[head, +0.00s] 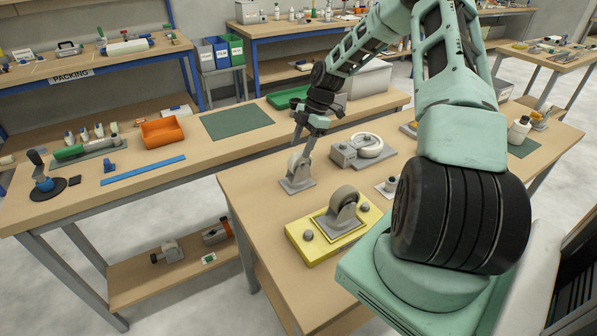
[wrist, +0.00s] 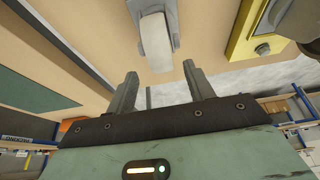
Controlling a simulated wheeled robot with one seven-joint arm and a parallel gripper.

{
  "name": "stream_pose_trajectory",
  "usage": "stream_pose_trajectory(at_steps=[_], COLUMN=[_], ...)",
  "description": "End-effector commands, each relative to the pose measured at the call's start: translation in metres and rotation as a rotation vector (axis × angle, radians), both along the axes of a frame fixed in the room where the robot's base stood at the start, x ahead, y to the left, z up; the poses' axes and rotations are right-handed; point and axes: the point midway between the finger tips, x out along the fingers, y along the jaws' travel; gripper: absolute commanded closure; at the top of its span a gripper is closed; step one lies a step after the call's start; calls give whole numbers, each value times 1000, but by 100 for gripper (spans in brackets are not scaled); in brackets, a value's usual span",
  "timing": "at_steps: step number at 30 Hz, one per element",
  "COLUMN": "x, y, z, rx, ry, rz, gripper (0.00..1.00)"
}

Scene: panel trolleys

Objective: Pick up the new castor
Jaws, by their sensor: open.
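A castor with a pale wheel (head: 296,164) stands wheel up on its grey plate on the near table. I take it as the new castor. My gripper (head: 304,148) is just above it, pointing down, open and empty. In the wrist view the castor's pale wheel (wrist: 155,42) shows just beyond and between the two open fingertips (wrist: 160,74). I cannot tell whether the fingers reach past the wheel's top. A second castor with a greyer wheel (head: 344,199) sits on a yellow panel (head: 314,250), which also shows in the wrist view (wrist: 242,38).
A grey device with a white ring (head: 362,150) stands right of the castor on the table (head: 258,190). A small pale item (head: 388,185) lies near my arm. The bench behind holds an orange bin (head: 162,132) and a green mat (head: 236,121). The table left of the yellow panel is bare.

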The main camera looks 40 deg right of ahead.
Motion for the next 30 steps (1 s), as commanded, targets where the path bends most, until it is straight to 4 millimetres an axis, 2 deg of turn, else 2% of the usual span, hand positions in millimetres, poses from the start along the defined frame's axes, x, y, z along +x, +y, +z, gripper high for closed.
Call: stream_pose_trajectory(at_steps=[9, 19, 24, 25, 30], x=[0, 1, 1, 1, 1], y=[13, 15, 15, 15, 15], z=[-40, -47, -47, -47, -46], rx=[3, 0, 0, 0, 0], ry=[2, 1, 1, 1, -1], rz=[1, 0, 0, -1, 0], gripper=[47, 47, 95, 100, 100])
